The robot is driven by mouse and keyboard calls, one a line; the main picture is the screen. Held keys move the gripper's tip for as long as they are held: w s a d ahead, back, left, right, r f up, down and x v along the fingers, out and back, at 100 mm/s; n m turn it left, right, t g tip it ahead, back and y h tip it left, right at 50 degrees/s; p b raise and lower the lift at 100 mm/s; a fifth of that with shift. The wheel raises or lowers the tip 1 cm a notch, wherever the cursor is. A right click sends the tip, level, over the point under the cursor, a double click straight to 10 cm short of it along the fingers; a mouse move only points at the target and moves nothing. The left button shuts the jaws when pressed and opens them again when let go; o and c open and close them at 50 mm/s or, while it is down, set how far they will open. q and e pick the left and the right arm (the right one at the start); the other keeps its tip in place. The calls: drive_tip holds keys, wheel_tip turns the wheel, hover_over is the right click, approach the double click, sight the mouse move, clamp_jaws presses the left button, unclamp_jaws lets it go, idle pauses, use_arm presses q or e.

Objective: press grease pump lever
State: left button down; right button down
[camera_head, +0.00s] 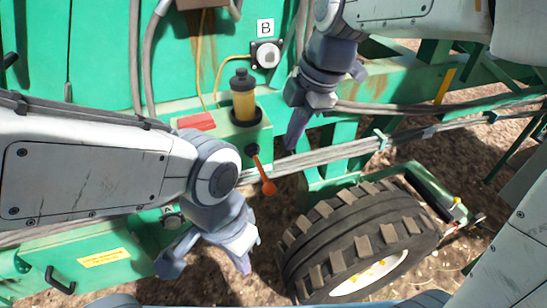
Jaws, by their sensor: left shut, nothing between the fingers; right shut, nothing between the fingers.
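The grease pump is a green block (262,132) with a yellow, black-capped reservoir (244,97) standing upright on it. Its lever (263,175) is orange with a rounded end and hangs down and slightly right from a dark pivot on the block's front. My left gripper (243,264) is shut and empty, below and a little left of the lever's end, apart from it. My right gripper (294,142) is shut and empty, pointing down, above and right of the lever, apart from it.
A large black tyre (358,232) stands below and right of the lever. Grey hoses (330,153) run across behind the lever. A round fitting (266,55) under a "B" label (265,27) is on the green wall. A red block (197,121) lies left of the reservoir.

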sight(270, 185)
drive_tip(key=shift+f, duration=0.1)
